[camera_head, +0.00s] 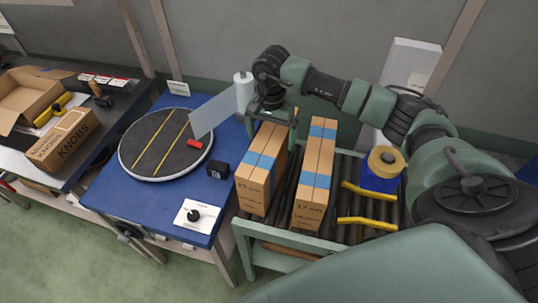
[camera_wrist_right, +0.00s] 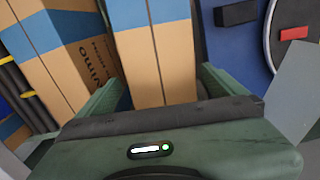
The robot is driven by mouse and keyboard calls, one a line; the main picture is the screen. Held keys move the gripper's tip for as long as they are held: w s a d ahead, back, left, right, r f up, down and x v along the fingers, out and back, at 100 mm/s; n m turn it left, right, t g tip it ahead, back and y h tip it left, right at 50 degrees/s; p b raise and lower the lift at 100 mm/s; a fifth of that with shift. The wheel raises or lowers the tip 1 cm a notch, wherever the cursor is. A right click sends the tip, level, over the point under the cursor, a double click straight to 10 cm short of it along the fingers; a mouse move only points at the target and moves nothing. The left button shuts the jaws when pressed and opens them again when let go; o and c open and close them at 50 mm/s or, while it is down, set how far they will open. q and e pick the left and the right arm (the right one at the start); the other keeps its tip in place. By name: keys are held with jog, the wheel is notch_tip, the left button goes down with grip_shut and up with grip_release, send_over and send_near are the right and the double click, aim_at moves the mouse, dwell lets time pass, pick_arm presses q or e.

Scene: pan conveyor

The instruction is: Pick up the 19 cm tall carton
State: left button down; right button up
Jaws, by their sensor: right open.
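Two tall brown cartons with blue tape stand side by side on a roller conveyor. The left carton (camera_head: 261,172) has a printed height that looks like 15 or 19 cm; I cannot read it surely. The right carton (camera_head: 314,180) seems to read 17 cm. My right gripper (camera_head: 273,116) is open at the far end of the left carton. In the right wrist view the open fingers (camera_wrist_right: 163,84) have the left carton (camera_wrist_right: 157,50) between them, without visible grip. The right carton (camera_wrist_right: 62,65) stands beside it there. My left gripper is not in view.
The conveyor's green frame (camera_head: 275,232) carries yellow bars (camera_head: 366,222) and a blue block with a tape roll (camera_head: 384,163) on the right. Left is a blue table (camera_head: 118,203) with a round dark turntable (camera_head: 150,150), a black box (camera_head: 217,171) and a knob panel (camera_head: 194,215).

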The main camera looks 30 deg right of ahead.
jog(key=f, duration=0.1)
jog(key=f+p, duration=0.1)
jog(key=f, duration=0.1)
jog(key=shift+a+f+p, duration=0.25)
jog(key=shift+f+p, duration=0.05)
jog(key=shift+f, duration=0.4)
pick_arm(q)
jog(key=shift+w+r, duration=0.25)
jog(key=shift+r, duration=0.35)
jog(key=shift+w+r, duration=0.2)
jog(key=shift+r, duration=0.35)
pick_arm(e)
jog(key=shift+r, duration=0.1)
grip_shut()
